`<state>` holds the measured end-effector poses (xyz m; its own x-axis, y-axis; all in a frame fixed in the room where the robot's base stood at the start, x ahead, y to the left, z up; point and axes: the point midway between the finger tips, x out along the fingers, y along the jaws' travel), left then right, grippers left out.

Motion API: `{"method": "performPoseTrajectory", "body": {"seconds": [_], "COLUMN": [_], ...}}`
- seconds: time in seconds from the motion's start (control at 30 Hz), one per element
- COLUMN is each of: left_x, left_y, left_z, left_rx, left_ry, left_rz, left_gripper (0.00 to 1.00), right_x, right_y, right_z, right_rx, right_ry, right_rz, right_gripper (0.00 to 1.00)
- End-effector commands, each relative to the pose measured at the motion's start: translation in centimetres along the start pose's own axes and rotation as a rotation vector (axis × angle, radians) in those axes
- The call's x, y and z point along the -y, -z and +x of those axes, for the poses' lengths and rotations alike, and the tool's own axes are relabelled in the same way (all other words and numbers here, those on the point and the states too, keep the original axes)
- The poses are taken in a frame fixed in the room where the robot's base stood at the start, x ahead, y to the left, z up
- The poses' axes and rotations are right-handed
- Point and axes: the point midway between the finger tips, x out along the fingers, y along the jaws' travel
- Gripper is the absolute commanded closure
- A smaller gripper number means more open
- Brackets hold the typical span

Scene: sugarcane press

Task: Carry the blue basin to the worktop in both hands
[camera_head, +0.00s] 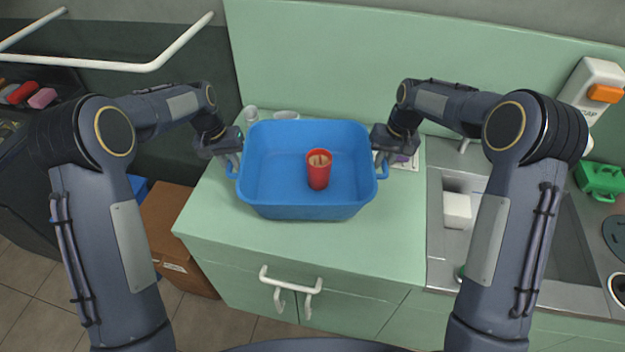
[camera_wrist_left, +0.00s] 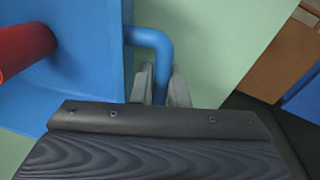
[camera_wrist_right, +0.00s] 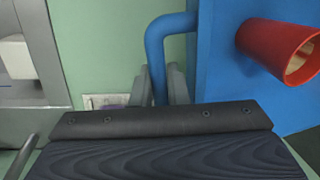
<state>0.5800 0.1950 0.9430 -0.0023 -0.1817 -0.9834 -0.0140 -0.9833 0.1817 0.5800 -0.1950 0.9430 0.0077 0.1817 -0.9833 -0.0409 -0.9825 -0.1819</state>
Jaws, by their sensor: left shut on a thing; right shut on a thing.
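The blue basin (camera_head: 270,180) is upright over the green worktop (camera_head: 390,235) in the head view. I cannot tell whether its bottom touches the worktop. A red cup (camera_head: 318,172) stands inside the basin, with something pale in it. My left gripper (camera_head: 234,162) is shut on the basin's left handle, and the bent blue handle (camera_wrist_left: 155,45) runs between its fingers (camera_wrist_left: 158,85) in the left wrist view. My right gripper (camera_head: 381,158) is shut on the right handle; the handle (camera_wrist_right: 158,45) sits between its fingers (camera_wrist_right: 160,85) in the right wrist view.
A metal sink (camera_head: 540,240) with a white block (camera_head: 457,210) lies to the right. Small jars (camera_head: 251,113) stand behind the basin by the wall. A brown box (camera_head: 170,235) is on the floor at left. Worktop in front of the basin is clear.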

Motion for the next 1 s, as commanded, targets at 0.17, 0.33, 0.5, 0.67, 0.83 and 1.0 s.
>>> {"method": "performPoseTrajectory", "body": {"seconds": [0.17,0.33,0.5,0.67,0.83,1.0], "left_x": [0.3,0.5,0.7,1.0,1.2,1.0], "left_y": [0.0,0.0,0.0,0.0,0.0,0.0], "left_z": [0.5,1.5,2.8,4.1,5.1,4.8], "left_rx": [-0.001,-0.001,-0.001,-0.001,-0.001,-0.001], "left_ry": [0.003,0.003,0.003,0.003,0.003,0.002], "left_rz": [-0.002,-0.002,-0.002,-0.002,-0.002,-0.002], "left_gripper": [1.0,1.0,1.0,1.0,0.85,0.64], "right_x": [-0.3,-0.5,-0.7,-0.9,-1.1,-1.0], "right_y": [0.0,0.0,0.0,0.0,0.0,0.0], "right_z": [0.5,1.5,2.8,4.1,5.1,4.8], "right_rx": [-0.002,-0.002,-0.002,-0.002,-0.001,-0.001], "right_ry": [-0.003,-0.003,-0.003,-0.003,-0.003,-0.002], "right_rz": [0.002,0.002,0.002,0.002,0.002,0.001], "right_gripper": [1.0,1.0,1.0,1.0,0.85,0.64]}}
